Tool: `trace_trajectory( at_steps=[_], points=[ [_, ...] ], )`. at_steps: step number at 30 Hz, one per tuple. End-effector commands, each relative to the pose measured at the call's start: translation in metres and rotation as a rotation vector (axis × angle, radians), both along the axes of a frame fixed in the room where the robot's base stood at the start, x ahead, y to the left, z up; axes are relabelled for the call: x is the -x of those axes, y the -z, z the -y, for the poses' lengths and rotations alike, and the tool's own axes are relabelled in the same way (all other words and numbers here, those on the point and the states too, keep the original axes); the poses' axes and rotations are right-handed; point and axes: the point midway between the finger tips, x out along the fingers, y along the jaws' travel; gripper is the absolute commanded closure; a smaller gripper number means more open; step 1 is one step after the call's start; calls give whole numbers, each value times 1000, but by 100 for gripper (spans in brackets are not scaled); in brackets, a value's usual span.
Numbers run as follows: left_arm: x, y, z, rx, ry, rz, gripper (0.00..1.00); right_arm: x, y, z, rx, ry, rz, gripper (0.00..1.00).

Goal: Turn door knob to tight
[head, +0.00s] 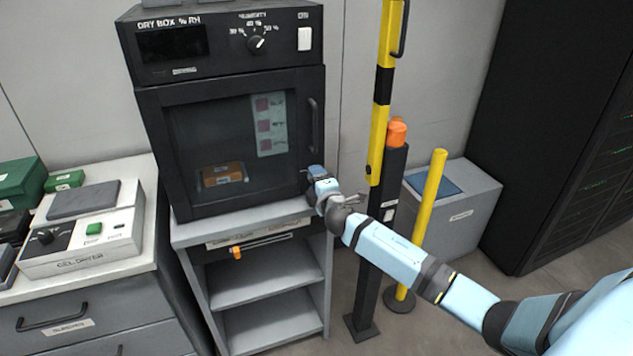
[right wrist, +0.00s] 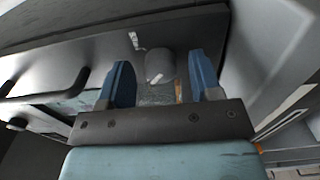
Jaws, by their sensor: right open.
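The dry box door (head: 215,130) is shut and has a dark window. Its knob (right wrist: 160,68) shows in the right wrist view as a dark grey round part with a white mark, and it lies between the two blue fingers. My right gripper (right wrist: 160,72) is open around the knob, with a gap on each side. In the head view my right gripper (head: 312,178) is at the lower right edge of the door and hides the knob. A small white label (right wrist: 136,41) is beside the knob; its words are too small to read. My left gripper is not in view.
A black bar handle (head: 314,125) is on the door above my gripper. Open shelves (head: 265,265) are below the box.

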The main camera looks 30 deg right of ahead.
Motion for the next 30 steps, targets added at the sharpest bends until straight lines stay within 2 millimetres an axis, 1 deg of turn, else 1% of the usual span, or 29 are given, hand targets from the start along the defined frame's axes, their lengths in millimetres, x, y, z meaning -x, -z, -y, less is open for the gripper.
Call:
trace_trajectory(
  at_steps=[5,8,15,18,21,25,30],
  points=[
    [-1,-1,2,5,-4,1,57,8,1,-2,0,0,-1,41],
    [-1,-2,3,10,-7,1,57,22,1,-6,0,-1,-2,41],
    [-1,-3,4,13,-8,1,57,76,2,-19,-2,-1,-3,41],
    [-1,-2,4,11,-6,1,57,97,2,-24,-2,-2,-3,41],
    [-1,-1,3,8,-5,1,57,114,1,-27,-1,0,-2,41],
    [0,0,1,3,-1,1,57,128,1,-31,0,0,-1,41],
    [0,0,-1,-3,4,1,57,134,0,-32,0,0,0,41]
  ],
)
